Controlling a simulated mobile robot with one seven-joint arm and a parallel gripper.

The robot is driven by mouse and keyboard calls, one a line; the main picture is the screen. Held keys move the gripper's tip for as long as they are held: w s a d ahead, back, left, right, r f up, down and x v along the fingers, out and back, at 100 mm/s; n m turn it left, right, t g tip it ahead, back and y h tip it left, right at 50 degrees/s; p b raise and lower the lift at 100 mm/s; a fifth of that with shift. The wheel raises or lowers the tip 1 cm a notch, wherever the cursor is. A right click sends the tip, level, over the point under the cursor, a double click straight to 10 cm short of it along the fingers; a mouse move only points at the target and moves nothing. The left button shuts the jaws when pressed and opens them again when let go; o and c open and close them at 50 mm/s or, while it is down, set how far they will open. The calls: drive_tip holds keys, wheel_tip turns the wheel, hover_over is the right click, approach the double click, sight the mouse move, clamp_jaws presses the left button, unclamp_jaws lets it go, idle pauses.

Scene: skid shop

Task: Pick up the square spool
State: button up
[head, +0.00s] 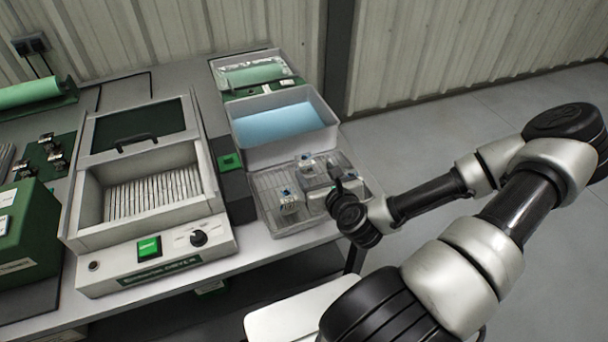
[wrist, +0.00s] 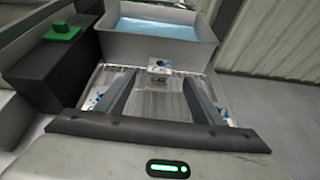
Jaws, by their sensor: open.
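A clear, shallow tray (head: 268,215) at the bench's right end holds a few small clear pieces with blue marks. One piece (head: 289,199) stands at the near left and another (head: 306,163) at the back. Other pieces show outside the fingers at left (wrist: 92,101) and right. Which one is the square spool I cannot tell for sure. My gripper (wrist: 159,77) is open over the tray, with nothing clearly held. In the head view my wrist hides part of the tray's right side.
A grey bin with a blue bottom (head: 318,100) stands right behind the tray. A dark block with a green button (head: 231,162) is to its left, beside a large grey machine (head: 160,255). Open floor lies right of the bench.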

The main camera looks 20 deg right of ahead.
sight(305, 161)
drive_tip(key=b+x, duration=0.2)
drive_tip(key=b, duration=0.1)
drive_tip(key=b+x, duration=0.2)
drive_tip(key=b, duration=0.2)
drive_tip(key=shift+f, duration=0.4)
drive_tip(key=x, duration=0.3)
drive_tip(key=b+x, duration=0.1)
drive_tip(key=shift+w+r, duration=0.25)
drive_tip(key=shift+w, duration=0.05)
drive_tip(key=shift+b+x, duration=0.8)
drive_tip(key=shift+x, duration=1.9)
drive_tip(key=shift+c, duration=0.2)
